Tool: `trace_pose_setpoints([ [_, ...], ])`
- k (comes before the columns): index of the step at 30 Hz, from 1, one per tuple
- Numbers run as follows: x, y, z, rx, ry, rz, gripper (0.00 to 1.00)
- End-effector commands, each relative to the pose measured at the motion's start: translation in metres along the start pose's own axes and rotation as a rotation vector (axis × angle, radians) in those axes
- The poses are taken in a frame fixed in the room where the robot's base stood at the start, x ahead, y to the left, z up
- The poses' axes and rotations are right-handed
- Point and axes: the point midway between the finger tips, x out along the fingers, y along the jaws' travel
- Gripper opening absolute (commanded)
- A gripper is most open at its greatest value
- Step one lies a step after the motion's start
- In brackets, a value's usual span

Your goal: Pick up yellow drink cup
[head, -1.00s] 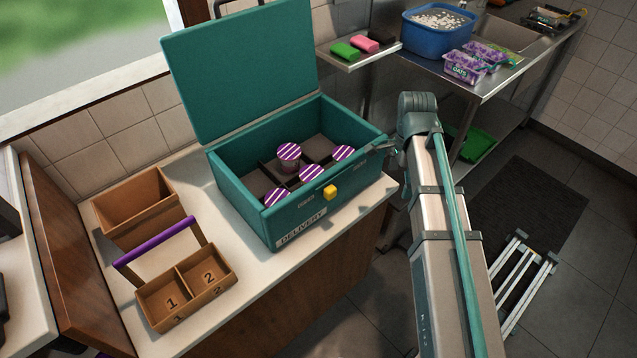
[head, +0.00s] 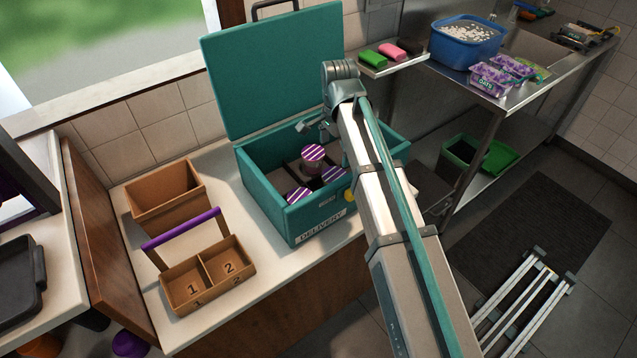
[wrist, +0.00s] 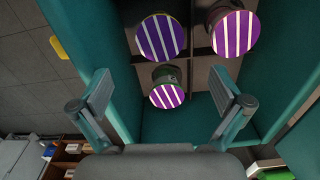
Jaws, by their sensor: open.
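I see no yellow drink cup; the only yellow thing is a latch (head: 349,195) on the teal delivery box (head: 272,206), also in the wrist view (wrist: 59,47). Inside the open box stand cups with purple-and-white striped lids: one taller-looking (head: 313,153), one at front left (head: 299,194) and one at right (head: 334,174), partly behind my arm. The wrist view shows three such lids: upper middle (wrist: 160,36), upper right (wrist: 235,33) and lower middle (wrist: 167,96). My gripper (head: 318,126) is open and empty over the box, its fingers apart either side of the lower-middle lid.
The raised box lid (head: 270,70) stands behind my gripper. A two-slot wooden caddy (head: 205,282) with a purple handle and a wooden bin (head: 165,198) stand on the counter to the left. A blue tub (head: 455,45) is on the steel table at right.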

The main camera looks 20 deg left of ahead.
Motion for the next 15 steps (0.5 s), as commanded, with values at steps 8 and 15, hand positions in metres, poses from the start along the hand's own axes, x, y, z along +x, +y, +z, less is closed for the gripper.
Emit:
trace_pose_setpoints([
  [8,0.026,-0.001,0.002,-0.014,-0.001,0.002,1.0],
  [15,0.054,-0.001,0.001,-0.013,-0.001,0.001,1.0],
])
